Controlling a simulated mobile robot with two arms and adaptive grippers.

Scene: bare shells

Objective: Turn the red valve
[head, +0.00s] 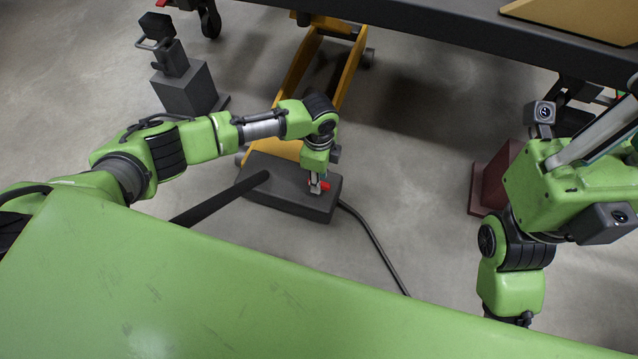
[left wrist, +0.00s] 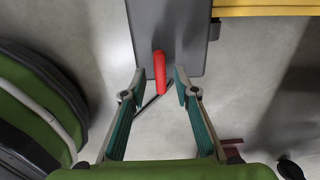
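The red valve (head: 325,186) is a small red handle on top of a dark grey box-shaped unit (head: 270,205) on the floor. In the head view my left gripper (head: 316,184) points down right at it and partly covers it. In the left wrist view the red valve (left wrist: 160,72) is a long red lever over the grey unit (left wrist: 190,20). My left gripper (left wrist: 160,85) is open, with one finger on each side of the lever and a visible gap to both. My right arm is at the right; its gripper is out of view.
A yellow lift frame (head: 352,62) rises behind the unit to a dark table (head: 430,25). A black bar (head: 235,192) and a hose (head: 375,240) extend from the unit. A grey pedestal (head: 188,90) stands back left, a dark red block (head: 495,175) right. Floor between is clear.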

